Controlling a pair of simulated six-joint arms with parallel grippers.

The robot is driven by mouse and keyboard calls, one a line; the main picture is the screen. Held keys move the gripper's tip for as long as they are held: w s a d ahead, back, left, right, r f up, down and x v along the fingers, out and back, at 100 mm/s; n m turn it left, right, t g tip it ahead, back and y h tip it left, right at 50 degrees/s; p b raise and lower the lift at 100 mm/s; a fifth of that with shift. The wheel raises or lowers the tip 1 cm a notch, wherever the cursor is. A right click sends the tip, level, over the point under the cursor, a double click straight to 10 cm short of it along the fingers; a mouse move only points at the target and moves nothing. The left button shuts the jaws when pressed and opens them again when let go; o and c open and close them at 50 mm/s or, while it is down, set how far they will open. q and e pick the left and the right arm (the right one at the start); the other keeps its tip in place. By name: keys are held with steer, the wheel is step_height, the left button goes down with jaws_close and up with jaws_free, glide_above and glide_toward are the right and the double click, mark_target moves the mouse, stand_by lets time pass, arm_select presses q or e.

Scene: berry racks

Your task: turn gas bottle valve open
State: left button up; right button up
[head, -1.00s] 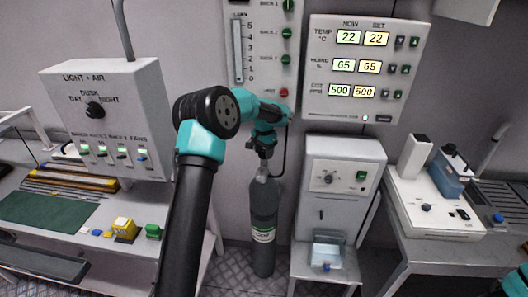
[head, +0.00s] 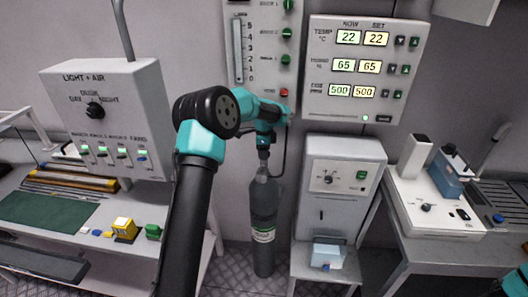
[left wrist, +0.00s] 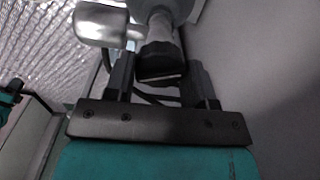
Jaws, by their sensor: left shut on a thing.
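The grey gas bottle (head: 263,205) stands upright on the floor against the wall, with a pale label on its front. My left gripper (head: 263,152) reaches down over the bottle's top from above. In the left wrist view the dark valve knob (left wrist: 160,62) sits between the two fingers of my left gripper (left wrist: 160,80), which is shut on it. A silver valve fitting (left wrist: 103,29) sticks out to the left beside the knob. The knob is mostly hidden by the gripper in the head view. My right gripper is not in view.
A white cabinet (head: 343,160) stands close to the right of the bottle, with a small tray (head: 327,256) in front. The climate panel (head: 365,75) hangs above. The light and air box (head: 105,120) and a bench are at left. A dark hose runs beside the bottle's top.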

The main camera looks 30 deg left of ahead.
arm_select(q)
steer(key=m, duration=0.5)
steer(key=shift+m, duration=0.3)
steer(key=m, duration=0.5)
steer(key=shift+m, duration=0.3)
steer(key=m, duration=1)
steer(key=o, duration=0.9)
